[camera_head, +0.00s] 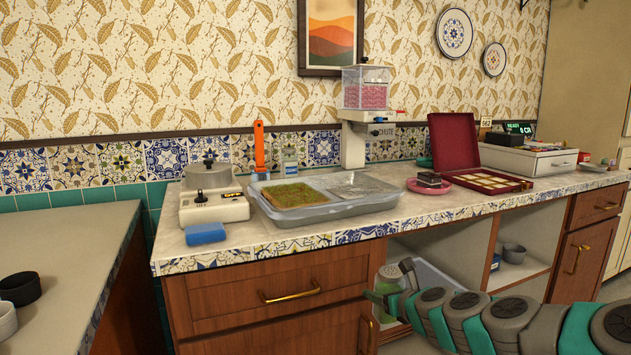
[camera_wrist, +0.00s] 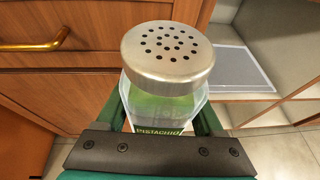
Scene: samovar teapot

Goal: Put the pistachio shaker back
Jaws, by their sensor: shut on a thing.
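The pistachio shaker (camera_head: 389,273) has a perforated metal lid, a clear body and green contents. In the wrist view the shaker (camera_wrist: 167,55) stands upright between the fingers, with a label reading "PISTACHIO" partly visible low on its body. My gripper (camera_head: 384,300) is shut on it and holds it in front of the open lower cabinet, below counter height. In the wrist view my gripper (camera_wrist: 160,118) has a green finger on each side of the body. The shaker's base is hidden.
A pale bin (camera_head: 435,278) sits in the open cabinet behind the shaker. A drawer handle (camera_head: 291,293) juts out left.

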